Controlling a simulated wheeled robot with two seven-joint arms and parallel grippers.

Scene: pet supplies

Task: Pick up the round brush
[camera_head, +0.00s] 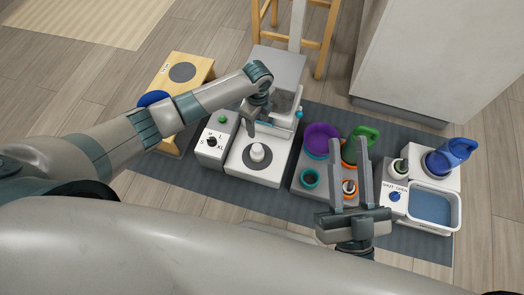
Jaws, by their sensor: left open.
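I cannot single out the round brush with certainty. A round blue thing (152,98) shows at the wooden stand, partly hidden behind my left arm.
A white machine (240,174) with a round knob stands below my left gripper. A blue jug (458,149) and water basin (430,207) are at right. A stool (322,45) stands behind.

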